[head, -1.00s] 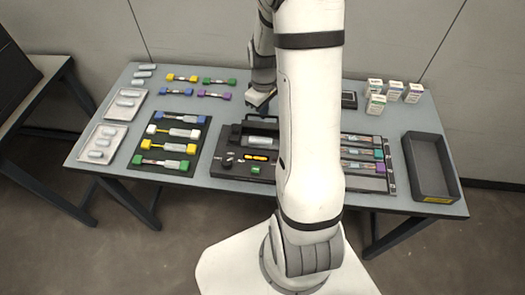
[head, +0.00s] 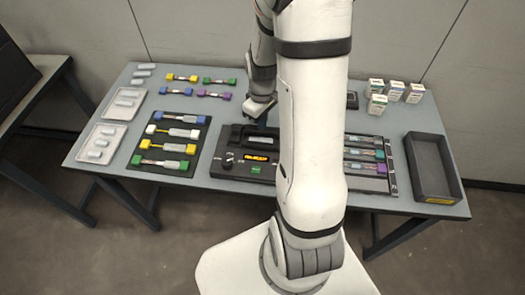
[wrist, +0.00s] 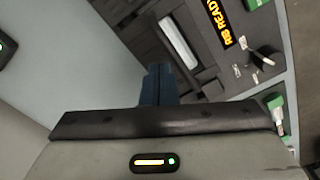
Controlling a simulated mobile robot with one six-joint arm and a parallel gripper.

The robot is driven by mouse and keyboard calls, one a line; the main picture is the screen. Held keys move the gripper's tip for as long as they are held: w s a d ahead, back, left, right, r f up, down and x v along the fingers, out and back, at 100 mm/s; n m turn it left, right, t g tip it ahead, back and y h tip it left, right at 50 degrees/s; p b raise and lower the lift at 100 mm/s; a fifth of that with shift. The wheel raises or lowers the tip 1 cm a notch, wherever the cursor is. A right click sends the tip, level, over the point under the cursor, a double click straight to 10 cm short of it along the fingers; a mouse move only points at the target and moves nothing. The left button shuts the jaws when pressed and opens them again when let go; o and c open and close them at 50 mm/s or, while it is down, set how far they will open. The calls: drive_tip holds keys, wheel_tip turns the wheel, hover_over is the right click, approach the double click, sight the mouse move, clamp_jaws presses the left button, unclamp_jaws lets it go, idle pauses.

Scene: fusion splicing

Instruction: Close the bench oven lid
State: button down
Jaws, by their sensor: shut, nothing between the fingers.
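The bench oven appears to be the black unit (head: 232,168) in the middle of the table, with an orange lit display, a knob and a green button. Its lid seems to be the dark panel with a pale window strip (head: 257,142); the strip also shows in the wrist view (wrist: 180,42). My arm hides the unit's right part, and I cannot tell for certain whether the lid is fully down. My gripper (head: 256,121) is over the unit's back edge. In the wrist view its dark fingers (wrist: 158,72) are together and empty, beside the window strip; contact is unclear.
A black mat (head: 143,166) with several colour-ended parts lies left of the unit. Pale trays (head: 107,131) stand at the far left. An empty dark bin (head: 431,150) and small white boxes (head: 392,91) are at the right.

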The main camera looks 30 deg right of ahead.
wheel_tip(320, 180, up, 7)
drive_tip(key=w+p, duration=0.1)
drive_tip(key=p, duration=0.4)
drive_tip(key=shift+d, duration=0.35)
idle(0.5)
drive_tip(key=s+a+r+m+t, duration=0.1)
drive_tip(key=s+a+r+m, duration=0.1)
drive_tip(key=s+a+r, duration=0.3)
drive_tip(key=s+a+r+m+t, duration=0.2)
drive_tip(key=s+a+r, duration=0.3)
drive_tip(key=s+r, duration=0.4)
wheel_tip(320, 180, up, 3)
drive_tip(key=shift+s+a+r+m, duration=0.15)
drive_tip(key=shift+a+m, duration=0.1)
drive_tip(key=shift+m, duration=0.35)
